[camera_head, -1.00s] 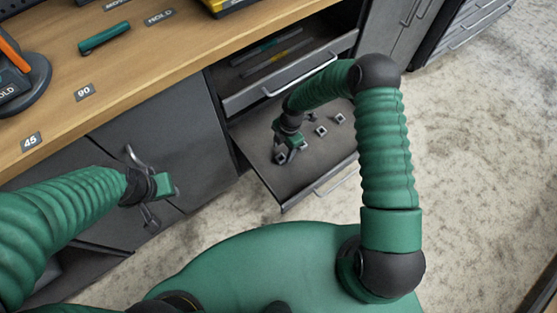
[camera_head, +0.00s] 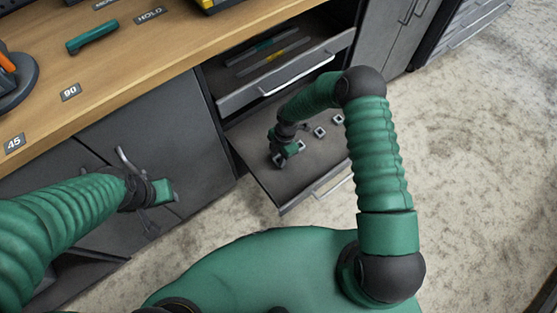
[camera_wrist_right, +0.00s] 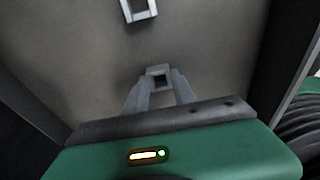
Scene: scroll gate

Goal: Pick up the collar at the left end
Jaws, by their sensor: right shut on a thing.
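My right gripper (camera_head: 279,160) is down in the lower open drawer (camera_head: 300,185), at the left end of a row of small grey square collars. In the right wrist view its two fingers are shut on the left-end collar (camera_wrist_right: 158,77), a small square ring with a dark hole, held between the fingertips. I cannot tell whether that collar touches the drawer floor. Other collars stand to the right of it: one close by (camera_head: 302,146), then another (camera_head: 320,132), then one farther off (camera_head: 338,119). My left gripper (camera_head: 150,190) is empty, its fingers spread, in front of the cabinet doors.
A shallower open drawer (camera_head: 285,82) with long thin tools is above the collar drawer. The drawer walls are close on both sides. The wooden bench top (camera_head: 130,70) holds a green-handled tool (camera_head: 92,38) and number labels. Speckled floor lies free to the right.

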